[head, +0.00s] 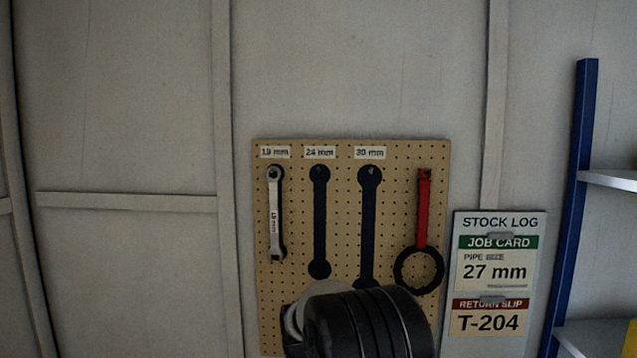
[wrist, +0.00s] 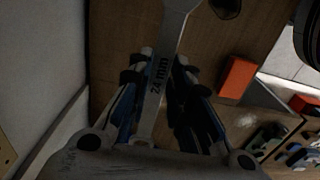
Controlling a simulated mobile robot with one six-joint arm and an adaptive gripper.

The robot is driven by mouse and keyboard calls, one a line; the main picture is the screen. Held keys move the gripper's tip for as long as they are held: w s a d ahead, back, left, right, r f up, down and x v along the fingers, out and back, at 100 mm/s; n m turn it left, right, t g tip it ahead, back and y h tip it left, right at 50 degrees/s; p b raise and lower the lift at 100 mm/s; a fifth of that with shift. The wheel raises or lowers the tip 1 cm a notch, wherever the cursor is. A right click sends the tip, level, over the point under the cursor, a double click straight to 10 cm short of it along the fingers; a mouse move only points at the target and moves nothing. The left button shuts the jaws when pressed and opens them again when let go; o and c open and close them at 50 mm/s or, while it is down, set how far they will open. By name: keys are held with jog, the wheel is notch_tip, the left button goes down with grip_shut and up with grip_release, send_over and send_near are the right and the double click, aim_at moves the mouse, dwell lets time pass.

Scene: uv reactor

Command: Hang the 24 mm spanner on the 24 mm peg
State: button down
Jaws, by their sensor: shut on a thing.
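The 24 mm spanner (wrist: 174,32) is a grey metal tool with "24 mm" printed on its shaft. In the wrist view my gripper (wrist: 158,75) is shut on that shaft. One end of the spanner runs out past the top of the picture. On the pegboard (head: 300,210) in the head view, the 24 mm place is a dark spanner outline (head: 320,220) under the "24 mm" label (head: 320,152). No spanner hangs on it. Its peg (head: 319,172) is too small to make out clearly. In the head view my black arm covers the board's bottom; the gripper and held spanner are hidden there.
A 19 mm spanner (head: 276,215) hangs left of the 24 mm outline. A dark 30 mm outline (head: 368,220) is to its right, then a red-handled ring tool (head: 423,205). A stock log board (head: 468,270) and a blue rack post (head: 573,190) stand further right.

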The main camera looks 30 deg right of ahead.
dwell(0.4)
jog(key=s+a+f+m+b, duration=0.6)
jog(key=s+a+f+m, duration=0.3)
jog(key=a, duration=0.4)
jog(key=shift+f+m+b, duration=0.3)
jog(key=shift+f+m, duration=0.6)
jog(key=shift+m, duration=0.2)
jog(key=w+d+r+n+p, duration=0.2)
jog(key=w+d+r+n, duration=0.1)
jog(key=d, duration=0.1)
jog(key=w+d+r+n+p, duration=0.2)
jog(key=w+d+r+n, duration=0.1)
jog(key=d+r+n, duration=0.1)
jog(key=w+d+r+n+p, duration=0.2)
jog(key=w+d+r+n, duration=0.1)
jog(key=d+r+n, duration=0.1)
jog(key=shift+d+p, duration=0.3)
jog(key=shift+d, duration=0.25)
jog(key=shift+f, duration=0.2)
